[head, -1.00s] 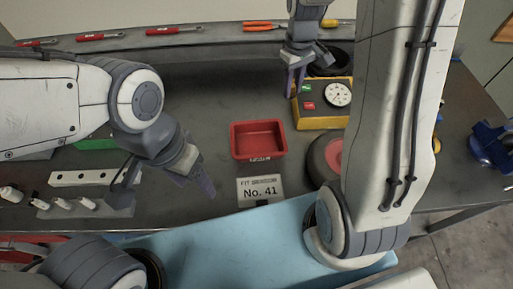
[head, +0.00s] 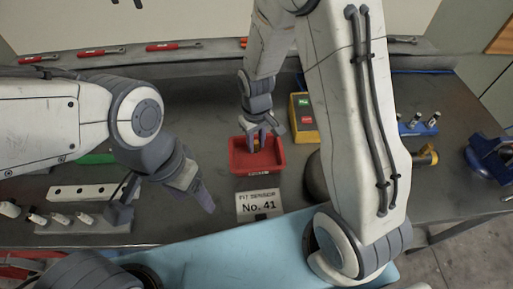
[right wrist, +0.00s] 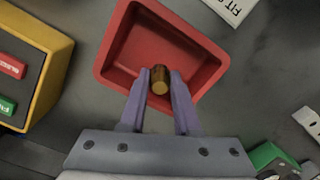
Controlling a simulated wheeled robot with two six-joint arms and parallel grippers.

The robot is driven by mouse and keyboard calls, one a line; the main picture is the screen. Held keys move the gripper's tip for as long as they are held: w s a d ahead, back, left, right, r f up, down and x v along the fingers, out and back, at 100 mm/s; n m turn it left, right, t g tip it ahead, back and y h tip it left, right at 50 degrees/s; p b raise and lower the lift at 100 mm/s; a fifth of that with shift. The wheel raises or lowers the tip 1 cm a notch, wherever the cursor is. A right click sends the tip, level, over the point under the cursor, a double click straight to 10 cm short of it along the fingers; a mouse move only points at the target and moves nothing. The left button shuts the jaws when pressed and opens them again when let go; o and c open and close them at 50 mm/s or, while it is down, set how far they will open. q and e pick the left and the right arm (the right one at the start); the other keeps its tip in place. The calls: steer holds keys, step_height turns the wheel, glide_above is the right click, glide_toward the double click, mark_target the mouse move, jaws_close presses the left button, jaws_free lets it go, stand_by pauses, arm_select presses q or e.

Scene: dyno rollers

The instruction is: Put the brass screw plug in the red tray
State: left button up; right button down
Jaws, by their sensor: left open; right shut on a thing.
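The red tray (head: 274,167) sits on the grey bench near the middle of the head view. My right gripper (head: 257,146) is over the tray, pointing down. In the right wrist view its two purple fingers (right wrist: 159,84) are shut on the brass screw plug (right wrist: 159,88), a small golden-brown cylinder. The plug shows against the tray's inside (right wrist: 125,60); I cannot tell whether it touches the tray floor. In the head view the plug is mostly hidden by the fingers. My left gripper (head: 198,194) is open and empty, left of the tray.
A card marked No. 41 (head: 259,205) lies in front of the tray. A yellow box with green and red buttons (head: 303,126) stands right of it. A white block with holes (head: 83,191) and several small fittings are at left. A blue vise (head: 492,155) is at far right.

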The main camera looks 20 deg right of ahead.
mark_target(256, 150)
step_height(256, 150, down, 3)
steer(key=shift+f+p, duration=0.2)
steer(key=shift+p, duration=0.15)
steer(key=shift+f, duration=0.15)
steer(key=shift+f, duration=0.2)
steer(key=c, duration=0.6)
jaws_free()
steer(key=shift+r, duration=0.1)
